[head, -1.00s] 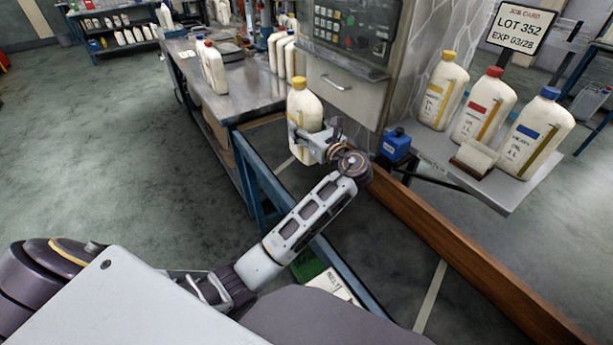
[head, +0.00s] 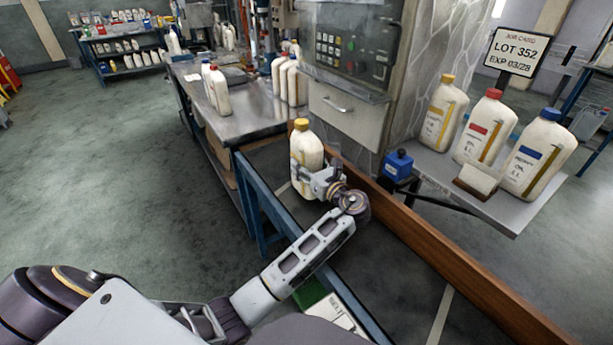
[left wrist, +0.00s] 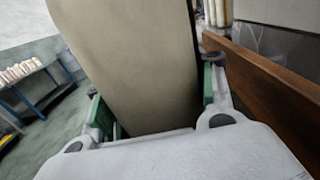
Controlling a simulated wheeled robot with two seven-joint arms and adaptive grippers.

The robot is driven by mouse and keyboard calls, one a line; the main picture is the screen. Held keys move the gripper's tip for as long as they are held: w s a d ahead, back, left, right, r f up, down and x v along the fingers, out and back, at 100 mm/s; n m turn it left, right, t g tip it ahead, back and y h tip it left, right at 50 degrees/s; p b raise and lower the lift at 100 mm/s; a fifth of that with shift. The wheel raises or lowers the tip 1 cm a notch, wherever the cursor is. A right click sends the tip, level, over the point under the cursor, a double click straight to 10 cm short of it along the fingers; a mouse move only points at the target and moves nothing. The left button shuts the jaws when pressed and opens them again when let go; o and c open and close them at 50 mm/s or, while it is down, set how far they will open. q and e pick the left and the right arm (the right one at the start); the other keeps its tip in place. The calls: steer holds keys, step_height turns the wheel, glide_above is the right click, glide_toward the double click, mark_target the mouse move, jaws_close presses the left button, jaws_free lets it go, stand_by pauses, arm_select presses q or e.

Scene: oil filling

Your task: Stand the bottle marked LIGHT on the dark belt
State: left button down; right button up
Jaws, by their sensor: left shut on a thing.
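A cream bottle with a yellow cap (head: 307,150) is upright over the far part of the dark belt (head: 400,262). The belt runs between a blue rail and a wooden rail. My left gripper (head: 318,182) is shut around the lower body of this bottle. In the left wrist view, the bottle's plain side (left wrist: 135,65) fills the space between the green-padded fingers (left wrist: 155,115). The marking on the held bottle faces away or is too small to read. I cannot tell whether its base touches the belt. My right gripper is out of view.
A grey shelf (head: 490,205) at the right holds yellow-, red- and blue-capped bottles. A blue box (head: 398,164) sits by the wooden rail (head: 450,260). A control cabinet (head: 350,70) stands behind. A steel bench (head: 245,120) with bottles is at the back left.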

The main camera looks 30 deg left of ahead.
arm_select(q)
steer(key=shift+r, duration=0.1)
steer(key=shift+f, duration=0.85)
step_height(320, 180, down, 2)
steer(key=shift+f+b, duration=0.1)
steer(key=shift+b, duration=0.35)
steer(key=shift+f, duration=0.1)
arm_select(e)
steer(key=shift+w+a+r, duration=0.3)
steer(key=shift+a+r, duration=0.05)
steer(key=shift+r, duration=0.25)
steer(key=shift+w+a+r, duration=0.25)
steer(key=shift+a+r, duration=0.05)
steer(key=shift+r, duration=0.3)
arm_select(q)
steer(key=shift+f, duration=0.1)
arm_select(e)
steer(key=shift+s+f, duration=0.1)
arm_select(q)
steer(key=c, duration=0.8)
jaws_free()
steer(key=shift+f, duration=0.1)
steer(key=shift+o, duration=1.3)
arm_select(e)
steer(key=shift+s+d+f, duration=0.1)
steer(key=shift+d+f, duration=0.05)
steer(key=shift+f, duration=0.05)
